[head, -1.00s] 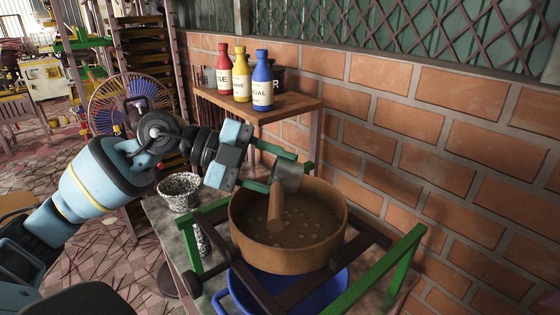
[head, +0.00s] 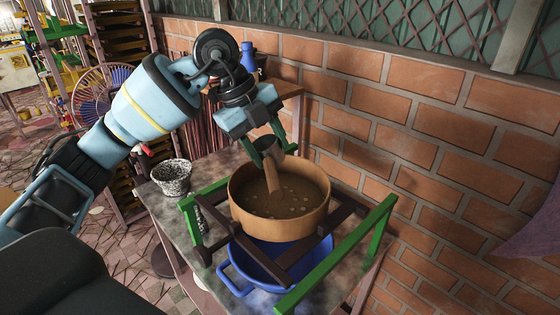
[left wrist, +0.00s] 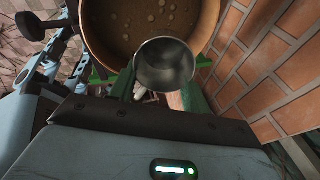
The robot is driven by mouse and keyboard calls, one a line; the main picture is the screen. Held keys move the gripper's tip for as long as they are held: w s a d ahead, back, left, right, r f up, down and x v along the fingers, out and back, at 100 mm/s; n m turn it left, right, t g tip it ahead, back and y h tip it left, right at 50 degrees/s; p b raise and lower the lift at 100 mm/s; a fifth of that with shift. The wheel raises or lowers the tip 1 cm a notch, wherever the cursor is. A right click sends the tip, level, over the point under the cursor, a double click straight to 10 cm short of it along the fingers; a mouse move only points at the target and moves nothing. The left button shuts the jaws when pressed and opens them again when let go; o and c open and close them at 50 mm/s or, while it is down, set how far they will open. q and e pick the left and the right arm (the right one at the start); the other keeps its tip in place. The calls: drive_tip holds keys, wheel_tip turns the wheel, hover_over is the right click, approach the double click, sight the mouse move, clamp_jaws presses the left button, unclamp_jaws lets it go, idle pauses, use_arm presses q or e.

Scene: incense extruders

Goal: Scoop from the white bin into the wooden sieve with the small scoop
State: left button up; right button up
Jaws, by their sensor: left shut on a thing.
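My left gripper (head: 268,146) is shut on the small scoop (head: 263,143), a grey metal cup held tilted over the wooden sieve (head: 281,228). A brown column (head: 272,178) runs from the scoop's mouth down into the sieve and looks like powder pouring. The sieve is a round brown drum with brown material and pale bits inside. In the left wrist view the scoop (left wrist: 165,65) shows a bare grey inside, with the sieve rim (left wrist: 92,35) beyond it. I cannot make out a plain white bin. My right gripper is not in view.
The sieve rests on dark bars of a green-railed frame (head: 345,250) above a blue basin (head: 262,268). A speckled black-and-white pot (head: 172,180) stands at the table's left. A shelf with a blue bottle (head: 247,58) is behind my arm. A brick wall (head: 430,130) bounds the right.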

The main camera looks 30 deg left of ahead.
use_arm(q)
drive_tip(key=g+y, duration=0.1)
drive_tip(key=y, duration=0.1)
drive_tip(key=r+g+y, duration=0.1)
drive_tip(key=shift+d+r+y, duration=0.1)
drive_tip(key=shift+y, duration=0.3)
idle(0.3)
